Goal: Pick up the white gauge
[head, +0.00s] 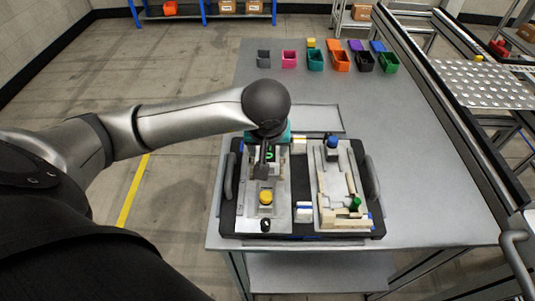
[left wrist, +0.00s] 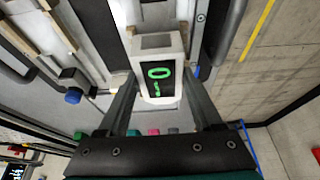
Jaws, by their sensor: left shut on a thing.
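The white gauge (left wrist: 158,76) is a white block with a dark display and green digits, between the two fingers of my left gripper (left wrist: 160,95) in the left wrist view. My left gripper is shut on it. In the head view my left gripper (head: 264,162) is over the left fixture plate of the pallet (head: 228,210), and the gauge's green display (head: 270,154) shows beside the fingers. The gripper partly hides the gauge there, and I cannot tell whether it touches the plate. My right gripper is in neither view.
Beside it are a yellow knob (head: 266,198), a blue knob (head: 332,142) and a green part (head: 355,203). Several coloured bins, including a pink bin (head: 289,58), stand at the table's far end. The grey table (head: 420,200) is clear right of the pallet.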

